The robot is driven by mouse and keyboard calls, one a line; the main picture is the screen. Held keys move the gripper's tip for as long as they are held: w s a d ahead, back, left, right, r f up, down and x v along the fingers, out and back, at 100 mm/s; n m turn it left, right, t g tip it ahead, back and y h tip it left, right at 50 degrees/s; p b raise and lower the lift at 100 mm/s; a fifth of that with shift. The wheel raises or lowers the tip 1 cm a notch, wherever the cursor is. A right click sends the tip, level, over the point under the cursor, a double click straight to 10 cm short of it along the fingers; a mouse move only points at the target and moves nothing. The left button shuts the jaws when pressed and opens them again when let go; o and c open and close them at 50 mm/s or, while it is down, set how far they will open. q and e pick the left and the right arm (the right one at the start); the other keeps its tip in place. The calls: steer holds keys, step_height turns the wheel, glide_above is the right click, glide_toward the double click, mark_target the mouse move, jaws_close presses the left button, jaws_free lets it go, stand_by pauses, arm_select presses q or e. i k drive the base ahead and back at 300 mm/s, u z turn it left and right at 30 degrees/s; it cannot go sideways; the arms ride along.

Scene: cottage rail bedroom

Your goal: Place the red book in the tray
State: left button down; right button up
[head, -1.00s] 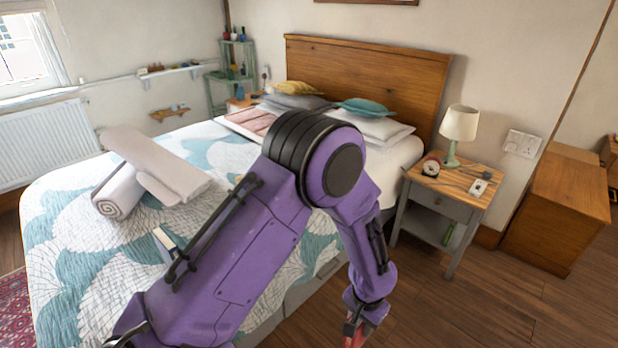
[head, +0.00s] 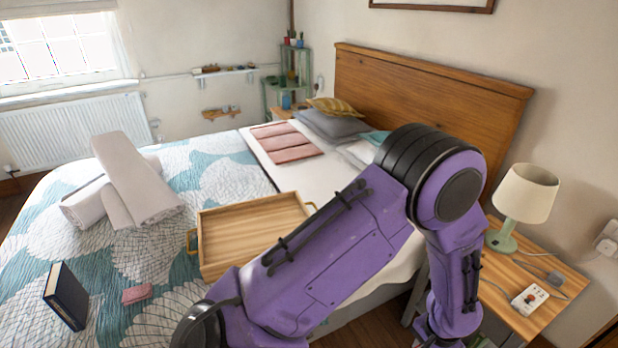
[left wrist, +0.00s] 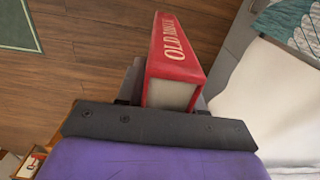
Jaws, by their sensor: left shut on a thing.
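The red book (left wrist: 178,52), with pale lettering on its spine, shows in the left wrist view between the fingers of my left gripper (left wrist: 168,92), which is shut on it. Wooden floor lies below the book. In the head view the left arm reaches across to the lower right, and its fingers and the book are out of the picture. The wooden tray (head: 240,222) with brass handles lies on the bed, left of my arm, and looks empty. My arm hides its lower right corner. My right gripper is not in view.
Rolled towels (head: 132,185), a dark blue book (head: 66,297) and a small pink item (head: 137,293) are on the bed (head: 215,160). Folded pink cloth (head: 284,142) lies beyond the tray. The nightstand (head: 560,312) with a lamp (head: 524,195) stands right of my arm.

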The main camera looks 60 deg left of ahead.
mark_target(252, 241)
steer(key=i, duration=1.1)
steer(key=u, duration=2.25)
